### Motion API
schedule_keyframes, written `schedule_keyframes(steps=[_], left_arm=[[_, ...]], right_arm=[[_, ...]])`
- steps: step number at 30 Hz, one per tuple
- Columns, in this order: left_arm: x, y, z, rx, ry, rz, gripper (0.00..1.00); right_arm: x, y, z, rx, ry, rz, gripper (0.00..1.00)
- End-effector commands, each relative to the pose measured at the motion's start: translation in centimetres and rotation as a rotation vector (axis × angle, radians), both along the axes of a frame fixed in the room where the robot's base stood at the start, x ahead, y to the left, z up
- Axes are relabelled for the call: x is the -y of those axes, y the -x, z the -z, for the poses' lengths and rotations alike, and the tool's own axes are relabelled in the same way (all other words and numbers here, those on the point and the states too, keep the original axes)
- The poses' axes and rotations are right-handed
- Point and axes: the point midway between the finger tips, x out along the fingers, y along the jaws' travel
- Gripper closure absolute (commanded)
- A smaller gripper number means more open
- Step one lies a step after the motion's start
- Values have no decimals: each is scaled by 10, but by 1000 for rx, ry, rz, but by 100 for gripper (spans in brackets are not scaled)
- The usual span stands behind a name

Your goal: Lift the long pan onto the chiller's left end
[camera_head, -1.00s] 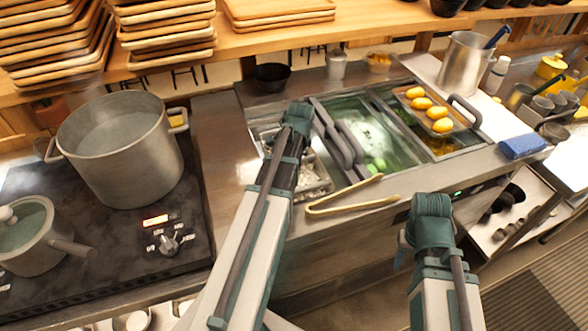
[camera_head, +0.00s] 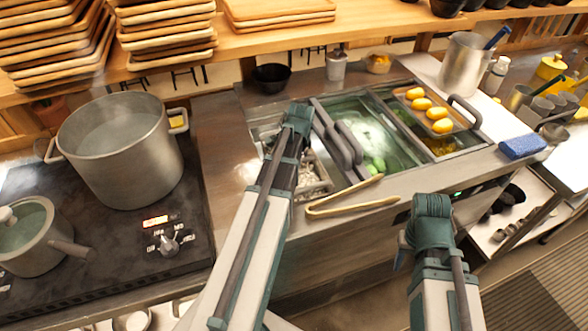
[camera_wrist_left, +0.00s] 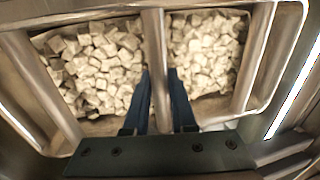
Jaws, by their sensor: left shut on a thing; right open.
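The long pan (camera_wrist_left: 42,92) is metal and filled with pale cubes, with a bar (camera_wrist_left: 156,55) across its middle in the left wrist view. My left gripper (camera_wrist_left: 158,100) is shut on this bar, one dark finger on each side. In the head view the pan (camera_head: 328,187) is at the chiller's left end, partly hidden by my left arm; I cannot tell whether it is raised or resting. The chiller (camera_head: 345,222) has glass-covered wells to the right. My right gripper (camera_head: 432,207) is open in front of the chiller's front edge, its fingertips mostly hidden.
Wooden tongs (camera_head: 345,197) lie on the chiller's front ledge. A tray of yellow items (camera_head: 437,112) sits at its right, with a blue sponge (camera_head: 522,146) beyond. A large steaming pot (camera_head: 120,150) stands on the stove at left. Bare counter lies between stove and chiller.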

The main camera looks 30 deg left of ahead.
Motion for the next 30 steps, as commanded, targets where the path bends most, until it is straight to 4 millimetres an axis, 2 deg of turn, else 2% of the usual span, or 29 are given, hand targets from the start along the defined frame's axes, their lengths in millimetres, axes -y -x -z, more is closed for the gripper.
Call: schedule_keyframes(steps=[20,30], left_arm=[[0,0,-1,1,-1,0,100],[0,0,-18,1,-1,0,100]], right_arm=[[0,0,-1,0,0,0,50],[0,0,-18,0,0,0,50]])
